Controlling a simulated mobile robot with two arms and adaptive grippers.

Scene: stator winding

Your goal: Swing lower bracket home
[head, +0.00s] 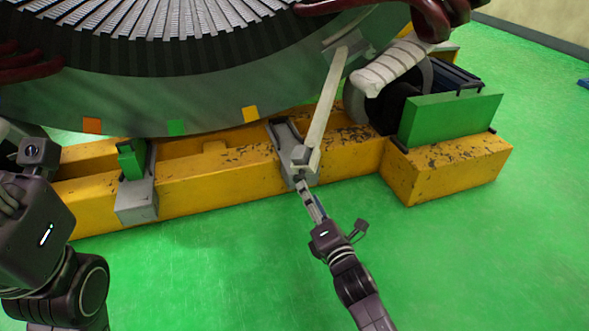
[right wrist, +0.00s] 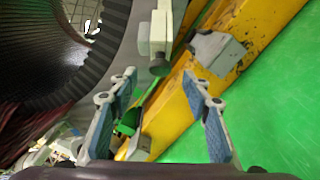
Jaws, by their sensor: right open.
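The lower bracket appears to be the long pale arm (head: 328,108), slanting from the stator's rim (head: 220,112) down to a grey block on the yellow base. A pale bar with a dark round end, likely this bracket, shows in the right wrist view (right wrist: 158,32). My right gripper (head: 301,183) is at the bracket's low end; contact is unclear. In the right wrist view (right wrist: 160,98) its fingers are spread, with the dark end beyond them and nothing clearly held. My left arm's end (head: 35,225) is at the left edge; its fingers cannot be made out.
The yellow base (head: 215,183) runs under the stator. A grey block (head: 137,203) with a green piece (head: 131,162) sits on its left part. A green plate (head: 450,118) and dark roller (head: 385,100) stand at right. Dark red cables hang above. The green floor in front is clear.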

